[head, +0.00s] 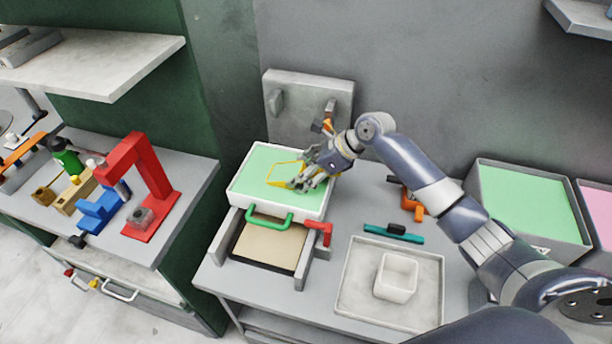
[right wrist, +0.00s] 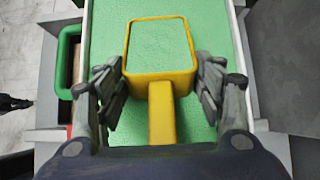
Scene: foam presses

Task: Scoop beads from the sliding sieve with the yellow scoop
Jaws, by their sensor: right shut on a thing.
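The sliding sieve (head: 238,198) is a white box with a green handle (head: 270,218) at its front, filled with a level layer of green beads (head: 260,160). The yellow scoop (head: 284,170) is over the beads, and it also shows in the right wrist view (right wrist: 158,50) with green inside its rim. I cannot tell whether that green is beads in it or the bed below. My right gripper (head: 308,180) is shut on the scoop's handle; its fingers stand on both sides of it in the right wrist view (right wrist: 160,90). My left gripper is not in view.
A white tray (head: 350,300) with a small white box (head: 396,277) stands right of the sieve. A teal tool (head: 394,238) and an orange one (head: 412,205) lie behind. A bin of green material (head: 500,245) is at right; a red press (head: 140,185) stands on the left bench.

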